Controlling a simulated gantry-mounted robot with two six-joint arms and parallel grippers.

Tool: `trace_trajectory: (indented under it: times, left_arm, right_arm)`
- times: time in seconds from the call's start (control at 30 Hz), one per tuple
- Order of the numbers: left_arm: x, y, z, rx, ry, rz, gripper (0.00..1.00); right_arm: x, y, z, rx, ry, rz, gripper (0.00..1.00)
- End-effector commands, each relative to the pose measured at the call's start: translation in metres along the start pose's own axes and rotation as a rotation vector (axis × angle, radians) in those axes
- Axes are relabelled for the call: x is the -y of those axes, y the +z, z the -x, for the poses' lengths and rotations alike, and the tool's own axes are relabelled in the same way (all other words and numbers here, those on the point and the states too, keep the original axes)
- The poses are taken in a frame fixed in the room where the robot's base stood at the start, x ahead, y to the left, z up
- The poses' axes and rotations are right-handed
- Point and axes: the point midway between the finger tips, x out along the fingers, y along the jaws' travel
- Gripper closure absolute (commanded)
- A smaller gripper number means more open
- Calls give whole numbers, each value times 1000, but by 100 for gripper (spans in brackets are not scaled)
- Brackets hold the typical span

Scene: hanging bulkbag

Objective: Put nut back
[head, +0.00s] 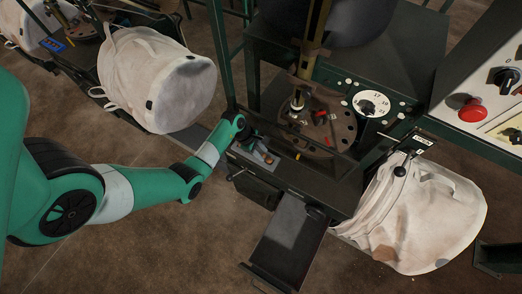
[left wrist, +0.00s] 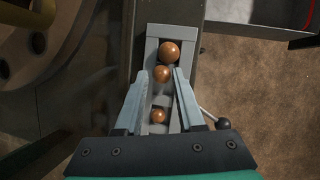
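Three round, copper-brown balls lie in a row in a narrow grey tray (left wrist: 153,45) in the left wrist view: a far ball (left wrist: 169,51), a middle ball (left wrist: 162,74) and a near ball (left wrist: 158,115). I cannot tell which of them, if any, is the nut. My left gripper (left wrist: 160,78) is open over the tray. The near ball shows between its fingers and the middle ball near the fingertips; neither is visibly gripped. In the head view the left gripper (head: 255,146) is at the dark machine's front edge, small and partly hidden. My right gripper is not in view.
A round dark plate with holes (head: 340,130) and a white numbered dial (head: 371,104) sit behind the tray. A black-knobbed lever (left wrist: 222,123) stands close right of the gripper. A panel with a red button (head: 472,113) is at right.

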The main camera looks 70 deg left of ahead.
Motion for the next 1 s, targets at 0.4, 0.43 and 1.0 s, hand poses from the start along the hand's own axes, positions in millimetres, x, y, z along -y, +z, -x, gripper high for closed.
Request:
trace_trajectory:
  times: [0.4, 0.43, 1.0]
  left_arm:
    - [10, -5, -6, -11, -24, 5, 51]
    - [10, -4, -4, -11, -24, 5, 51]
    - [2, 1, 113, -4, -12, 4, 51]
  right_arm:
    - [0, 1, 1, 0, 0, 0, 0]
    - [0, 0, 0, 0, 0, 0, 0]
    - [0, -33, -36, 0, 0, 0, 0]
